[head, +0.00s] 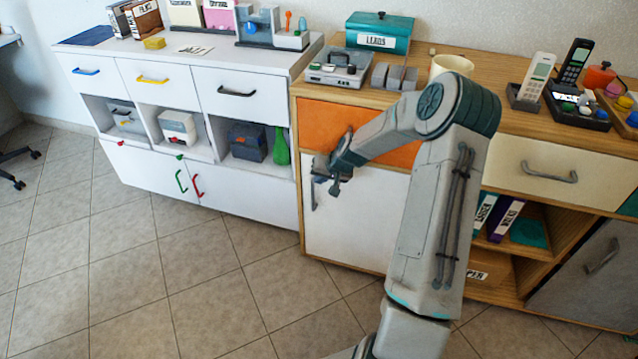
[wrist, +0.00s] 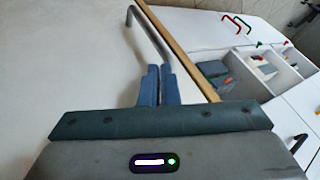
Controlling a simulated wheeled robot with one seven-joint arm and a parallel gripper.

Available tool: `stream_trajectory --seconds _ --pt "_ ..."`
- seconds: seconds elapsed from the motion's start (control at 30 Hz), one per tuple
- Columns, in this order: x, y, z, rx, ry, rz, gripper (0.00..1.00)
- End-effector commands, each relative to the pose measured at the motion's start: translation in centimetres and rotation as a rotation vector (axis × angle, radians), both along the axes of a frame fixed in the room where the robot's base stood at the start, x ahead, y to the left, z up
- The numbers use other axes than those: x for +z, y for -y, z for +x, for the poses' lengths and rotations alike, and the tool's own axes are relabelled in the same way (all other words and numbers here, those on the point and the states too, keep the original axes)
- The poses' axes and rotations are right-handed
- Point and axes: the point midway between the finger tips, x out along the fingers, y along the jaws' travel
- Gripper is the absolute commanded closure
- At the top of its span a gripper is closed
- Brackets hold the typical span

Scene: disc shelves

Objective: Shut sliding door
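A white door panel (head: 355,215) with a metal bar handle (head: 315,194) near its left edge is on the wooden cabinet, below an orange drawer front (head: 352,128). My gripper (head: 333,178) is at the upper part of this handle. In the wrist view, the handle (wrist: 148,34) runs down to the fingers of my gripper (wrist: 159,70). The fingers are close together, apparently closed around the bar. The exact contact is partly hidden by the fingers. My arm covers the right part of the panel in the head view.
An open compartment with binders (head: 498,217) lies right of my arm, with a grey door (head: 590,270) farther right. A white cabinet (head: 150,165) with green and red handles stands at left. The tiled floor (head: 190,275) in front is clear.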

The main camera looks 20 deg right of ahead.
Motion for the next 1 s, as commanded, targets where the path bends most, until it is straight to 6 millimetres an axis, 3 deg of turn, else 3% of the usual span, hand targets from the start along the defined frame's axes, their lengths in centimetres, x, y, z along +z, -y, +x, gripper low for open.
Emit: stream_trajectory --seconds 0.57,1.0 --pt "0.3 -0.2 0.4 -0.005 0.005 -0.002 1.0" --pt "5.6 1.6 -3.1 -0.01 0.002 -0.001 1.0"
